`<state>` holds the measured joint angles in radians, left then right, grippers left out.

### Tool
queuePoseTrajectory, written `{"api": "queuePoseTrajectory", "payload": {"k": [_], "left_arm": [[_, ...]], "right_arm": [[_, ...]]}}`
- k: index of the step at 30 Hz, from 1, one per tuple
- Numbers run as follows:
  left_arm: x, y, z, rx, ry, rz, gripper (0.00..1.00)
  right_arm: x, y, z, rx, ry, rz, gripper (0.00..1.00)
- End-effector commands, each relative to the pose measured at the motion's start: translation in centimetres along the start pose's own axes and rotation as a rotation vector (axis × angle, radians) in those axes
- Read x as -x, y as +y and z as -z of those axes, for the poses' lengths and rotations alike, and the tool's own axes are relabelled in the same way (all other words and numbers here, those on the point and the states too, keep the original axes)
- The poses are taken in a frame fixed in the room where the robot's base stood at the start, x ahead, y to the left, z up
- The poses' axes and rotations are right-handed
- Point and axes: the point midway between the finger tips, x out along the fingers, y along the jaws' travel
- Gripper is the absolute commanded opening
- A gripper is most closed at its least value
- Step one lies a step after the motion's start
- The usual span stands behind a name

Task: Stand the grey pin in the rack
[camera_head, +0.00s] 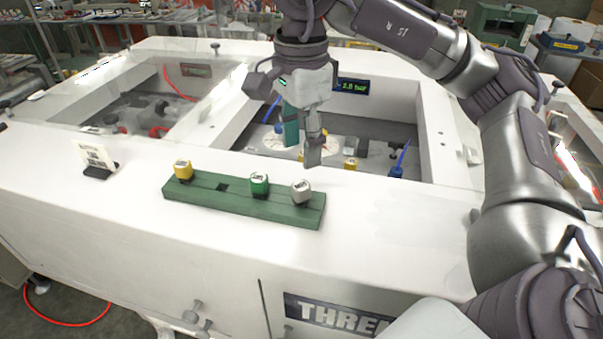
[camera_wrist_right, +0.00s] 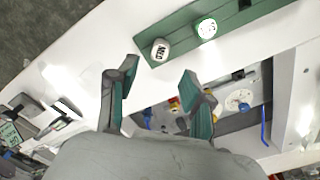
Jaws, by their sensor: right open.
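The grey pin (camera_head: 301,191) is at the right end of the green rack (camera_head: 235,202), with its pale labelled top showing. It looks slightly tilted, and I cannot tell how deep it sits. It also shows in the right wrist view (camera_wrist_right: 160,49). A yellow pin (camera_head: 183,169) and a green pin (camera_head: 259,184) stand in the same rack. An empty square hole (camera_head: 222,187) lies between them. My right gripper (camera_head: 302,153) is open and empty, above and behind the grey pin, pointing down and apart from it. My left gripper is out of view.
The rack lies on the white machine top (camera_head: 130,212). Behind it is a recessed bay with a blue pointed tool (camera_head: 403,158) and yellow parts (camera_head: 350,163). A small card in a black stand (camera_head: 97,160) is at the left. The top in front of the rack is clear.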

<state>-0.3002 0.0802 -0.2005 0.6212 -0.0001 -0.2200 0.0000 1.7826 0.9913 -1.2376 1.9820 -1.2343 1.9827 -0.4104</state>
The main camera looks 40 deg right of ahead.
Motion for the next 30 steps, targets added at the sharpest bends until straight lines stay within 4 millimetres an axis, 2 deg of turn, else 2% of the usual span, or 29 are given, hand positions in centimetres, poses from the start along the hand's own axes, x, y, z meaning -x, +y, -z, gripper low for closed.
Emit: {"api": "queuePoseTrajectory", "payload": {"k": [1,6,24,26,30], "left_arm": [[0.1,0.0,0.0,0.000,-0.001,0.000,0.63],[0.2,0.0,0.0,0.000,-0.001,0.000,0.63],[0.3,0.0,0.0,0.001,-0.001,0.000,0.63],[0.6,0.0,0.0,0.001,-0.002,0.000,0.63],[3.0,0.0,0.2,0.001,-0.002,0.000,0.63]], "right_arm": [[1.0,-0.1,0.0,0.000,0.001,0.005,0.51],[2.6,0.0,0.0,0.000,0.001,0.003,0.51],[2.9,0.0,0.0,0.000,0.001,0.000,0.51],[3.2,0.0,0.0,0.000,0.001,0.000,0.51],[5.6,0.0,0.0,0.000,0.001,0.000,0.51]]}}
